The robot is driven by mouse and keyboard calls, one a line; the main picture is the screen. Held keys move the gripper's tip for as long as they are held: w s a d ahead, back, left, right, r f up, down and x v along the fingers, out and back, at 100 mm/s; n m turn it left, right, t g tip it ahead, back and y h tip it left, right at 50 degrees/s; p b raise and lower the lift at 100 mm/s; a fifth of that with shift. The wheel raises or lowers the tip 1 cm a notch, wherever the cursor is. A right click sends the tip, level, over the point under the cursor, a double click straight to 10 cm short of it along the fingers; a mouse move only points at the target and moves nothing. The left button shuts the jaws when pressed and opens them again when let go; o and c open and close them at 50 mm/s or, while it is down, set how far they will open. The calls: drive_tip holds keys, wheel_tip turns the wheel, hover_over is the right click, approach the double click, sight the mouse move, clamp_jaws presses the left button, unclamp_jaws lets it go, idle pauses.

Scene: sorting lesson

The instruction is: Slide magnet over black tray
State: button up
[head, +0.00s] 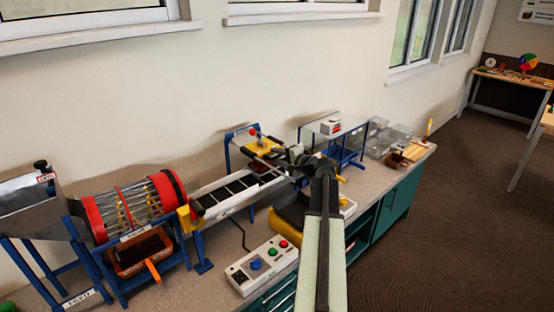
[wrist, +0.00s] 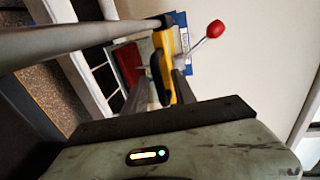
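The magnet carriage (head: 261,148) appears to be the yellow block with a red-knobbed lever, on rails above the far end of the conveyor in the head view. In the wrist view its yellow part (wrist: 163,62) is close in front of my gripper, with the red knob (wrist: 215,29) above right and a red part beside it at left. My gripper (head: 302,163) is right of the carriage, near the rail ends. Its fingers are dark and small, so I cannot tell whether they are open or touch the carriage. I cannot make out the black tray with certainty.
A ribbed conveyor (head: 236,196) and a red-ended drum (head: 135,207) stand left along the bench. A button box (head: 262,265) sits in front. A blue-framed stand (head: 335,140) and clear bins (head: 388,140) are at right. The carpet at right is clear.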

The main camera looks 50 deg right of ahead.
clamp_jaws()
idle(1.3)
